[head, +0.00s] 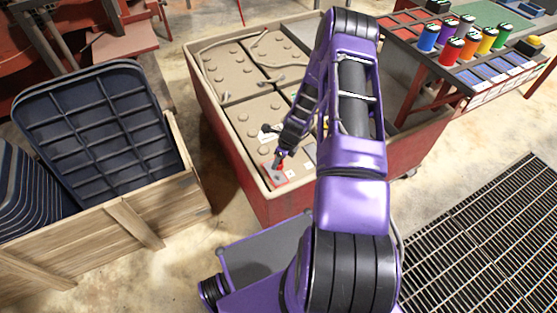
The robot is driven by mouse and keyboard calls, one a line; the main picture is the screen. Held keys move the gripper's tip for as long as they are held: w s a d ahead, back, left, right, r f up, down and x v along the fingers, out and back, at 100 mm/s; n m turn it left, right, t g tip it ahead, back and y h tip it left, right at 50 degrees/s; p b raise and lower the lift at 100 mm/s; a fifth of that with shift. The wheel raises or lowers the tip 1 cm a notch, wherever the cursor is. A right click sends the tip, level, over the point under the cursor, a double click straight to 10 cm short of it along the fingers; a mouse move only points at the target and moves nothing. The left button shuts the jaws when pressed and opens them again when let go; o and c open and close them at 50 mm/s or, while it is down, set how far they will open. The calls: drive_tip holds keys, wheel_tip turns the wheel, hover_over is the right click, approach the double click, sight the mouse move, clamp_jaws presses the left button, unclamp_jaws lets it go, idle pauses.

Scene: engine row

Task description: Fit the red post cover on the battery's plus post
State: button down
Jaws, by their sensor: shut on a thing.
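The battery (236,125) is a beige block with round caps, set in a red box-like cart in the middle of the head view. My gripper (279,162) is over this corner, pointing down, shut on the small red post cover (278,167). The cover is at or just above the red patch; I cannot tell whether it touches the post. The plus post itself is hidden by the cover and gripper.
The red cart wall (262,200) surrounds the batteries. A wooden crate (130,222) with dark ribbed panels stands to the left. A red table (425,85) with several coloured cylinders is at upper right. A floor grate (485,240) lies at lower right.

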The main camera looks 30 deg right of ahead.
sight(278, 175)
drive_tip(key=shift+f+b, duration=2.15)
drive_tip(key=shift+f, duration=1.65)
drive_tip(key=shift+c, duration=1.4)
unclamp_jaws()
drive_tip(key=p+v, duration=0.3)
drive_tip(key=v, duration=1.4)
drive_tip(key=shift+r, duration=0.15)
drive_tip(key=shift+s, duration=0.1)
